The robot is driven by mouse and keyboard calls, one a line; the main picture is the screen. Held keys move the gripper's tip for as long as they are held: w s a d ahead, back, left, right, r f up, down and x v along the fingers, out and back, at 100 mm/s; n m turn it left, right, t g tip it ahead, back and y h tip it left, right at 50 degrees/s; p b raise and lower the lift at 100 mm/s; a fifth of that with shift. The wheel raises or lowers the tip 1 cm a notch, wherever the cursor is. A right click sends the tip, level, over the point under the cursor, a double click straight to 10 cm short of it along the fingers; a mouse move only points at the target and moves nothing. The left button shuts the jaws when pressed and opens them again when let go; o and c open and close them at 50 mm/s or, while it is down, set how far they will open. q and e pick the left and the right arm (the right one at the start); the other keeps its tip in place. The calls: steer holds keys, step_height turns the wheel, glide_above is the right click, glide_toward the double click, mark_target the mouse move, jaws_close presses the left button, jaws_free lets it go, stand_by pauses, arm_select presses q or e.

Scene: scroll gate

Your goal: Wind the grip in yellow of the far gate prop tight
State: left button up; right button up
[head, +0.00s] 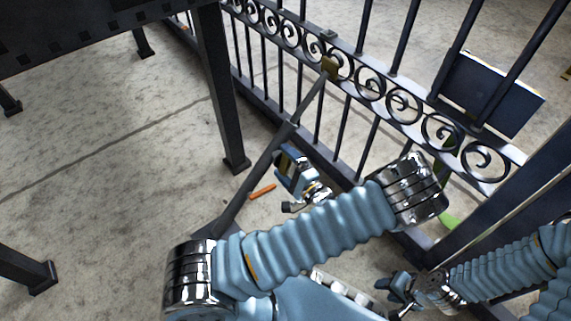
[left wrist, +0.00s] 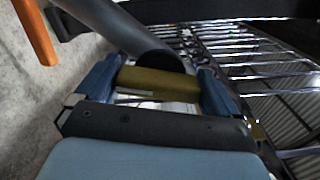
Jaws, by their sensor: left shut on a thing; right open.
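A dark grey gate prop (head: 262,165) slants from a yellow bracket (head: 331,68) on the scroll gate (head: 371,85) down toward the floor. My left gripper (head: 288,165) is beside the prop's middle. In the left wrist view, its blue fingers are shut on the yellow grip (left wrist: 152,83), a short olive-yellow bar lying crosswise between them. The prop's thick tube (left wrist: 110,28) passes just beyond the grip. In the head view the grip is mostly hidden by the gripper. My right gripper (head: 398,288) is open and low at the right, apart from the prop.
A small orange bar (head: 263,191) shows left of my left gripper; it also shows in the left wrist view (left wrist: 35,30). A dark table (head: 100,35) with square legs stands at the upper left. A dark panel (head: 490,92) hangs at the gate's right. Concrete floor at left is clear.

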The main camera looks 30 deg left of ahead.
arm_select(q)
steer(key=shift+f, duration=0.1)
steer(key=o, duration=0.7)
steer(key=shift+c, duration=0.2)
steer(key=shift+d, duration=0.1)
steer(key=p+v, duration=0.1)
steer(key=v, duration=1.2)
steer(key=shift+s+d, duration=0.25)
steer(key=shift+d, duration=0.1)
